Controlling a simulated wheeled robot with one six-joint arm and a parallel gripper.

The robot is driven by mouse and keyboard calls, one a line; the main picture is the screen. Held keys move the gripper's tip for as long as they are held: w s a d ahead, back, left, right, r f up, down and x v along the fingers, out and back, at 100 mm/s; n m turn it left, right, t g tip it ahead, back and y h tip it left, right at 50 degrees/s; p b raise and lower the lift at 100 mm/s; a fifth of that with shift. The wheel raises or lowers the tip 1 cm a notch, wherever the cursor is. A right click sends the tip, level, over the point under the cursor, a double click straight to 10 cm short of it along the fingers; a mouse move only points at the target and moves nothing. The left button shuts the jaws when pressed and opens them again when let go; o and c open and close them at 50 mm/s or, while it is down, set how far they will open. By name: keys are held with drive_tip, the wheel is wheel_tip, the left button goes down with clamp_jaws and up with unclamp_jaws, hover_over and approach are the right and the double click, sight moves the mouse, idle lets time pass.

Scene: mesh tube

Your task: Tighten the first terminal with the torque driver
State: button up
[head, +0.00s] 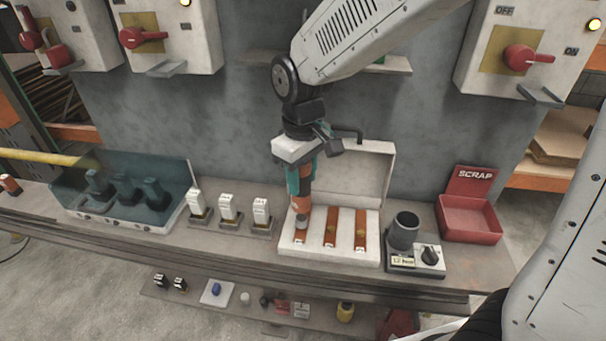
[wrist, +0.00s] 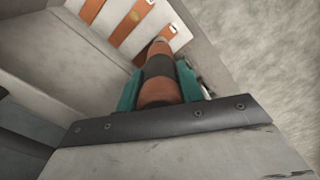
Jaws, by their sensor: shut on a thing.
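My gripper (head: 302,178) is shut on the torque driver (head: 302,200), an orange and dark tool, between its teal fingers. The driver points down into the open white box at the leftmost orange terminal strip (head: 300,232). Its tip is over or on that strip; I cannot tell whether it touches. Two more orange strips, the middle (head: 331,228) and the right (head: 360,230), lie beside it in the box. In the wrist view the driver (wrist: 160,75) runs away from the gripper (wrist: 160,95) toward the strips. The tip's contact is hidden there.
The box's raised lid (head: 365,170) stands behind the strips. A grey cup holder with a dial (head: 405,235) stands to the right, then a red scrap bin (head: 470,220). Several white switch units (head: 228,210) and a clear-covered block (head: 125,190) stand to the left.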

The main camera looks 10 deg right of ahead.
drive_tip(key=shift+f, duration=0.75)
idle(1.5)
drive_tip(key=shift+r, duration=0.15)
idle(0.4)
